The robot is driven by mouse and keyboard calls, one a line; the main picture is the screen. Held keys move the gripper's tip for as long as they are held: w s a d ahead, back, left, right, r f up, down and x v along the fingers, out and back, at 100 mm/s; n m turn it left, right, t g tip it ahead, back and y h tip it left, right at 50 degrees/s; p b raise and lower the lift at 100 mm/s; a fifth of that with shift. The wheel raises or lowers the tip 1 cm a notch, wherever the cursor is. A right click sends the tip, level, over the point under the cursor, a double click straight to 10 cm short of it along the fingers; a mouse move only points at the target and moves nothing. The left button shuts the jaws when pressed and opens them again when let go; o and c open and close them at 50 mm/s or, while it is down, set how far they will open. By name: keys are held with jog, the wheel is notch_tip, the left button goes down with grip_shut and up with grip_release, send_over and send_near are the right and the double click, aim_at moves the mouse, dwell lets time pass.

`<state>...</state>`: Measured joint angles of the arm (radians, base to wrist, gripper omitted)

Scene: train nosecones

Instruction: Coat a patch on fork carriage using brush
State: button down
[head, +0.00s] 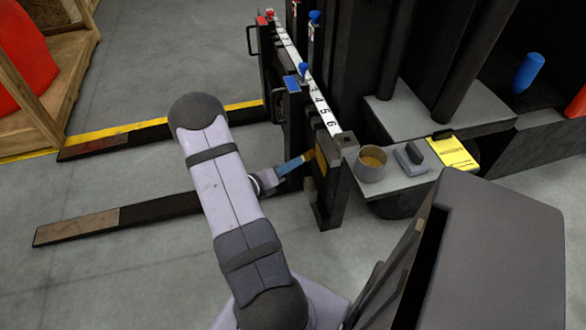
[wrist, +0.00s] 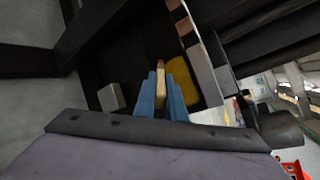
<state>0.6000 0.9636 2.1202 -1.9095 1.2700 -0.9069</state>
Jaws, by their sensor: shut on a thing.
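The fork carriage (head: 299,122) is a dark upright frame with a white numbered strip along its top. A yellow patch (head: 321,163) shows on its near end plate, and also in the wrist view (wrist: 181,86). My gripper (head: 297,163) has blue fingers and is left of that plate. In the wrist view, my gripper (wrist: 161,84) is shut on the brush (wrist: 160,76), a narrow tan piece between the fingers. In the head view the brush tip (head: 309,156) is close to the plate by the patch; I cannot tell whether it touches. Much of the brush is hidden by the fingers.
A grey shelf right of the carriage holds a cup (head: 371,163) with yellow contents, a grey block with a dark handle (head: 410,156) and a yellow card (head: 453,153). Two forks (head: 120,217) extend left over the floor. A wooden crate (head: 42,100) stands at upper left.

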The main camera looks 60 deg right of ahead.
jog(key=shift+w+d, duration=0.1)
jog(key=shift+d, duration=0.05)
dwell(0.3)
jog(key=shift+w+a, duration=0.25)
jog(key=shift+w+a+p, duration=0.6)
jog(key=shift+w+a, duration=1.3)
jog(key=shift+w+a, duration=1.05)
